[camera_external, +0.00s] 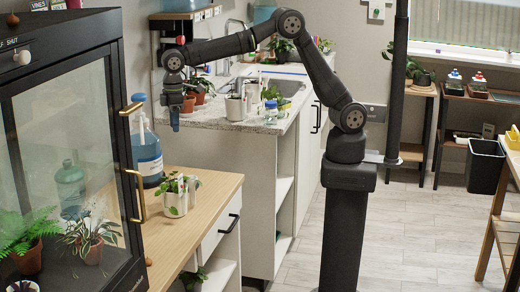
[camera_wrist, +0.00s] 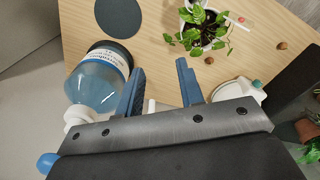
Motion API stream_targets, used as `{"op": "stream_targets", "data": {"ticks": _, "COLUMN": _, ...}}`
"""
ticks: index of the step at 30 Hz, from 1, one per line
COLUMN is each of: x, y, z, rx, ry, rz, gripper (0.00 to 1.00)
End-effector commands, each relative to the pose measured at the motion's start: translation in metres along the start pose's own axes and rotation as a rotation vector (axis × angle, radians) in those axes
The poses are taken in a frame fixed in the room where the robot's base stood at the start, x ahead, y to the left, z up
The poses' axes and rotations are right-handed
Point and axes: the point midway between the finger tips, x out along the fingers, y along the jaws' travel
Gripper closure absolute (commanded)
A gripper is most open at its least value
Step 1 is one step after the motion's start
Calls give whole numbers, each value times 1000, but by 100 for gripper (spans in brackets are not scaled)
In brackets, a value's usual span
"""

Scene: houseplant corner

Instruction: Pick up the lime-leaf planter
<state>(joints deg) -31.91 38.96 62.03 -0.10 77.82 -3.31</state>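A plant with lime-green leaves, which looks like the lime-leaf planter, stands upright in a pale pot (camera_external: 174,206) on the wooden counter. In the wrist view its leaves and pale pot (camera_wrist: 205,35) are at the top, beyond the fingertips. My gripper (camera_external: 174,122) is well above the counter, higher than the plant. In the wrist view my gripper (camera_wrist: 158,74) has its two blue fingers apart, with only counter between them. The leaves hide part of the pot.
A large bottle of blue liquid (camera_external: 146,152) stands behind the plant; it is close to the left finger in the wrist view (camera_wrist: 100,78). A dark disc (camera_wrist: 118,17) and small brown lumps lie on the counter. A glass-door cabinet (camera_external: 70,150) stands at left.

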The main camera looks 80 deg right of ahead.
Motion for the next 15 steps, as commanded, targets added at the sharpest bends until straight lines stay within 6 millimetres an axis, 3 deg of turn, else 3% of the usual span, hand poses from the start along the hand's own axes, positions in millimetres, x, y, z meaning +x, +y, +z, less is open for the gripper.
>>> {"op": "stream_targets", "data": {"ticks": 1, "x": 1, "y": -32, "z": -2, "rx": -134, "ry": 3, "rz": 13, "gripper": 65}}
{"op": "stream_targets", "data": {"ticks": 6, "x": 2, "y": -104, "z": 0, "rx": -492, "ry": 10, "rz": 53, "gripper": 65}}
{"op": "stream_targets", "data": {"ticks": 10, "x": 2, "y": -133, "z": 3, "rx": -644, "ry": 12, "rz": 71, "gripper": 65}}
{"op": "stream_targets", "data": {"ticks": 15, "x": 12, "y": -142, "z": 3, "rx": -700, "ry": 11, "rz": 77, "gripper": 65}}
